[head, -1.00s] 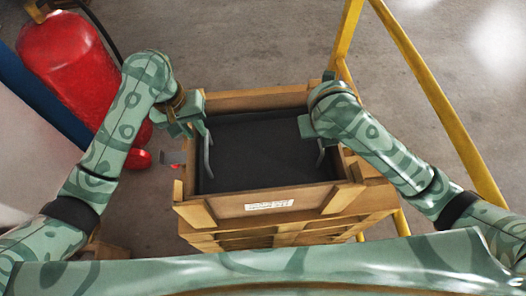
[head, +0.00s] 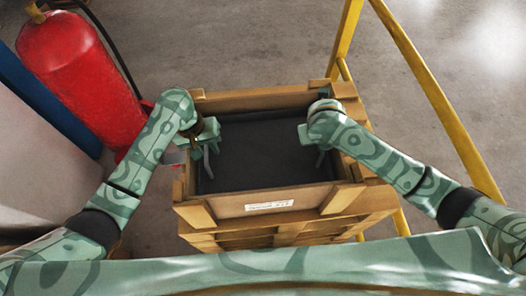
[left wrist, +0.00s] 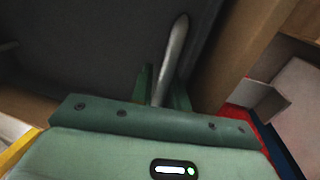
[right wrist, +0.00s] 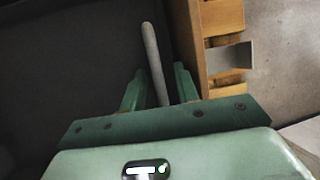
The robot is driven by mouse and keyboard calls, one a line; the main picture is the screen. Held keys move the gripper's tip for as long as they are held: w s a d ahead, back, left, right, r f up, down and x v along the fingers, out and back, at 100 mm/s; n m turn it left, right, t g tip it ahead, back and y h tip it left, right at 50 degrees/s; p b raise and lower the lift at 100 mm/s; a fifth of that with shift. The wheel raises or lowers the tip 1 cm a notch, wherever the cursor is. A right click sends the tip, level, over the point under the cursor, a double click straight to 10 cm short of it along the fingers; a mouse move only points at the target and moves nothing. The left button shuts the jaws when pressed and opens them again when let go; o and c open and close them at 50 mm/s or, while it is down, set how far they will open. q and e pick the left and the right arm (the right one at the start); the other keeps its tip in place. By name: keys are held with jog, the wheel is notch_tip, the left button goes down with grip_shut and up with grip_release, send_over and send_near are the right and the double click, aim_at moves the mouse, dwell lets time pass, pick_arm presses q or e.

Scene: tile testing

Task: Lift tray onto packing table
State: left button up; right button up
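A dark grey tray (head: 262,150) lies inside a wooden crate (head: 232,204), with a pale bar handle at each side. My left gripper (head: 208,148) is over the left handle (head: 207,168). In the left wrist view the left gripper's fingers (left wrist: 162,88) stand apart on either side of this handle (left wrist: 174,52). My right gripper (head: 313,143) is at the right handle (head: 321,160). In the right wrist view the right gripper's fingers (right wrist: 158,88) are spread with this handle (right wrist: 153,55) between them and gaps visible. The packing table cannot be made out.
The crate rests on a stack of similar wood. A red fire extinguisher (head: 78,75) stands at the left, near my left arm. A yellow rail frame (head: 430,95) stands at the right, near my right arm. Concrete floor (head: 250,40) is clear behind the crate.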

pick_arm(q)
grip_shut()
pick_arm(e)
grip_shut()
pick_arm(q)
jog(key=shift+r, duration=0.15)
pick_arm(e)
jog(key=shift+r, duration=0.15)
